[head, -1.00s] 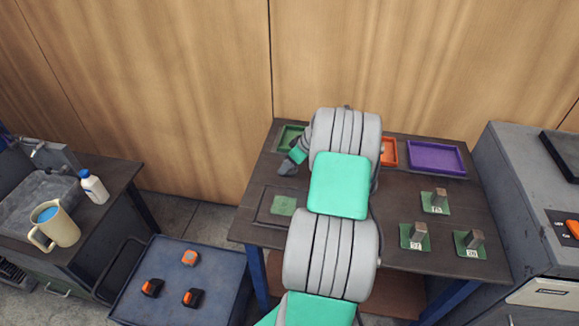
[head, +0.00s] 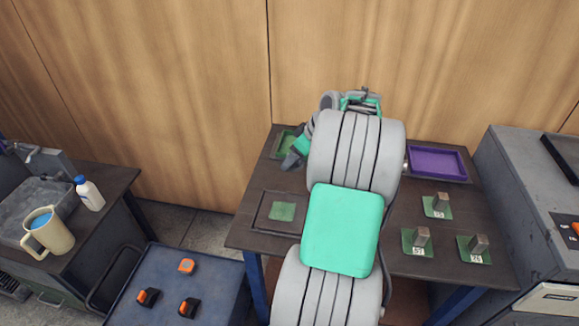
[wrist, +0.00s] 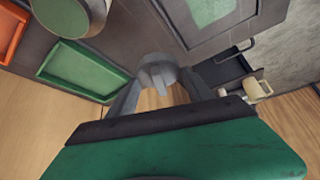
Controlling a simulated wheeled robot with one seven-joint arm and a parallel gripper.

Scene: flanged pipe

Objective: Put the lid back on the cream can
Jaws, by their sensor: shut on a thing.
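A grey round lid (wrist: 152,75) with a raised bar across it is between the fingers of my gripper (wrist: 158,92) in the wrist view. The gripper is shut on it. In the head view my gripper (head: 293,159) is over the left back part of the dark table, just in front of the green tray. A round cream-coloured body (wrist: 72,14), apparently the cream can, is cut off at the top left of the wrist view, apart from the lid. My arm hides the table's middle in the head view, and I cannot see the can there.
The table (head: 258,238) bears a green tray (wrist: 83,72), an orange tray (wrist: 8,28), a purple tray (head: 437,163) and several green pads, some with metal blocks. A framed panel with a green square (head: 282,211) lies front left. A trolley (head: 215,290) and cream jug (head: 52,238) stand left.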

